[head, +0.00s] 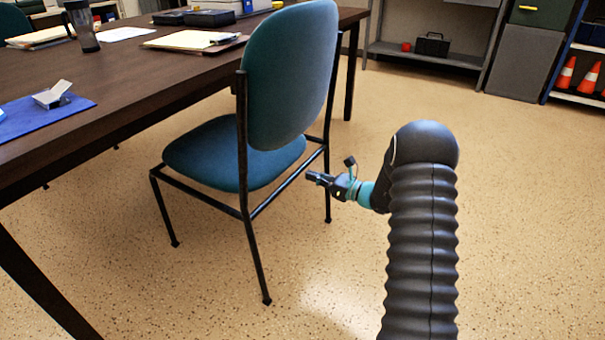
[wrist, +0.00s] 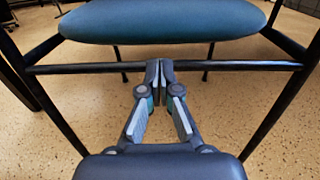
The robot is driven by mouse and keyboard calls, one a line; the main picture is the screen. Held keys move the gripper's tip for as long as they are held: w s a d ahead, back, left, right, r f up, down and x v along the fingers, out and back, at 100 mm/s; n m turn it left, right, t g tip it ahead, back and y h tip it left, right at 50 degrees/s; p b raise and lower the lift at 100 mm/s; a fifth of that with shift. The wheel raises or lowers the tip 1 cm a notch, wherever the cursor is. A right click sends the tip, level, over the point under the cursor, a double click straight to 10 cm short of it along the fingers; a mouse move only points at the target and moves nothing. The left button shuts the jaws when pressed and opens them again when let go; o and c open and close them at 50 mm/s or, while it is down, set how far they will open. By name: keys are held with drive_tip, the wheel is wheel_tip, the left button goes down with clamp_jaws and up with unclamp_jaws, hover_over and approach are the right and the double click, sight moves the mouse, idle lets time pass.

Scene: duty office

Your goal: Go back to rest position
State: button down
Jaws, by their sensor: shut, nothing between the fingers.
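My gripper (head: 318,177) is held out to the left at the end of my arm, beside a teal chair (head: 290,75) in the head view. In the wrist view the fingers of my gripper (wrist: 160,72) meet at their tips, with nothing between them. There they overlap the chair's black crossbar (wrist: 90,68) in the picture, below the teal seat (wrist: 165,20). I cannot tell how far the fingertips are from the crossbar.
A dark table (head: 130,75) fills the left, with a clipboard (head: 195,40), a blue mat (head: 40,118) and a tumbler (head: 82,26) on it. Grey shelving (head: 425,55) and orange cones (head: 565,74) stand at the back right. The speckled floor (head: 530,200) on the right is clear.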

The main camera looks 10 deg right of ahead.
drive_tip(key=v, duration=0.8)
drive_tip(key=s+a+f+n+g, duration=0.3)
drive_tip(key=s+f+n+g, duration=0.1)
drive_tip(key=s+f+g, duration=0.15)
drive_tip(key=s+a+r+n+g+h+p, duration=0.1)
drive_tip(key=s+r+n+g+h, duration=0.2)
drive_tip(key=s, duration=0.4)
drive_tip(key=s+a+r+n+g+h+p, duration=0.1)
drive_tip(key=s+a+n+g, duration=0.1)
drive_tip(key=s+n, duration=0.4)
drive_tip(key=s+r+n+t+h+p, duration=0.2)
drive_tip(key=s+r+n+h, duration=0.3)
drive_tip(key=s+r, duration=0.5)
drive_tip(key=s+a+r+n+t+h+p, duration=0.1)
drive_tip(key=s+r+n+h+p, duration=0.4)
drive_tip(key=s+r, duration=0.5)
wheel_tip(320, 180, up, 7)
drive_tip(key=n+t, duration=0.1)
drive_tip(key=n, duration=0.1)
drive_tip(key=shift+s+a+r+n+t, duration=0.2)
drive_tip(key=shift+s+n+t, duration=0.1)
drive_tip(key=shift+n+t, duration=0.1)
drive_tip(key=shift+d, duration=0.1)
